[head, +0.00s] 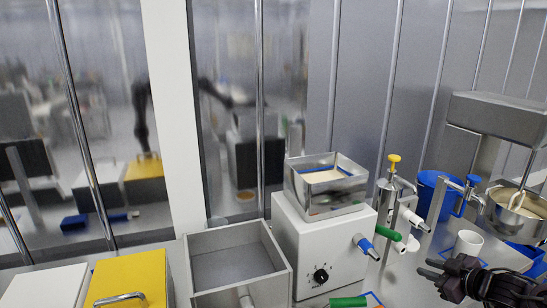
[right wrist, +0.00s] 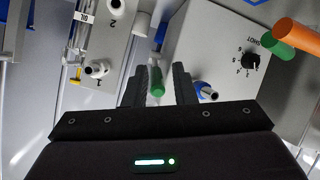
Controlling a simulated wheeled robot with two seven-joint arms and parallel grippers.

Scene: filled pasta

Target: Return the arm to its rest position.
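My right gripper (head: 428,269) is at the lower right of the head view, dark, with its fingers pointing left. In the right wrist view its two black fingers (right wrist: 160,88) stand apart. A green cylinder (right wrist: 157,82) shows in the gap, seemingly beyond the fingers rather than held. In the head view the gripper is clear of the white machine (head: 320,245) and in front of the white cup (head: 468,243). My left arm and gripper are not in the head view.
The white machine carries a metal hopper (head: 325,205), a black knob and a blue-tipped nozzle. A grey open bin (head: 268,275) and a yellow-lidded box (head: 130,275) stand to its left. A metal dispenser (head: 395,205), a blue bucket (head: 432,190) and a mixer (head: 505,120) stand behind the gripper.

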